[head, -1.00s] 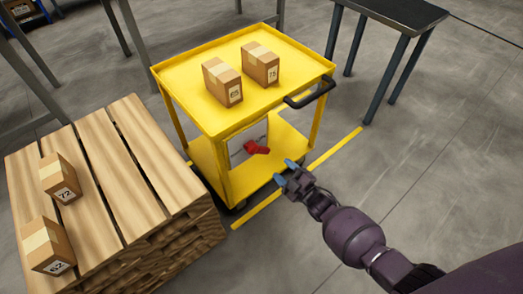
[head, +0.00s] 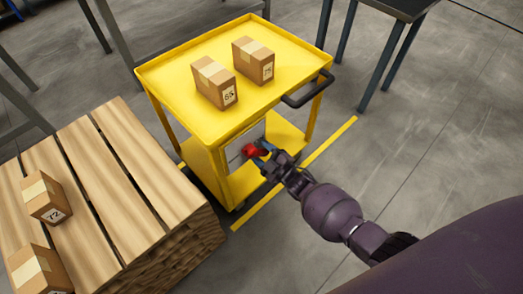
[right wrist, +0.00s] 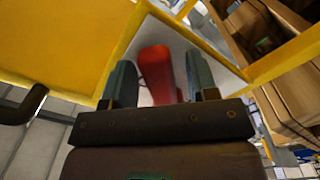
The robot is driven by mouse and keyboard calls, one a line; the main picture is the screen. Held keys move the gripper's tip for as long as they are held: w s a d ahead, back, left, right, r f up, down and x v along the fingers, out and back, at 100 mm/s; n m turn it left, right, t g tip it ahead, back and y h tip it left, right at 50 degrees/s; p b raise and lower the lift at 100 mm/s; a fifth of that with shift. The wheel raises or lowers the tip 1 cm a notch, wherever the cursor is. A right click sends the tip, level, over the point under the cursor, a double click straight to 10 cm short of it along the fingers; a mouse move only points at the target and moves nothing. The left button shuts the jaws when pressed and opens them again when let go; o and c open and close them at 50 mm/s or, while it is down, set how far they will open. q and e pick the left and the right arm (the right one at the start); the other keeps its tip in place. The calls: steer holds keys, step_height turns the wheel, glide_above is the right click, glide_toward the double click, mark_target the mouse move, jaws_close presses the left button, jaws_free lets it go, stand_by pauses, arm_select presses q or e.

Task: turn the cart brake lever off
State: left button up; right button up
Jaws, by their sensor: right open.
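The red brake lever (head: 250,150) sits on a pale plate (head: 234,158) on the near side of the yellow cart (head: 220,108), between its top tray and lower shelf. My right gripper (head: 262,154) is right at the lever, partly covering it and the plate in the head view. In the right wrist view the lever (right wrist: 157,72) stands between the two open fingers (right wrist: 160,85), with a gap beside each. Contact is not visible. My left gripper is not in view.
Two cartons (head: 214,82) stand on the cart's top tray, near its black handle (head: 308,91). A wooden pallet stack (head: 120,175) with two more cartons stands close at the left. A dark table (head: 395,8) is at the upper right. The floor right of the cart is clear.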

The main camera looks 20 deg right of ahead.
jaws_close()
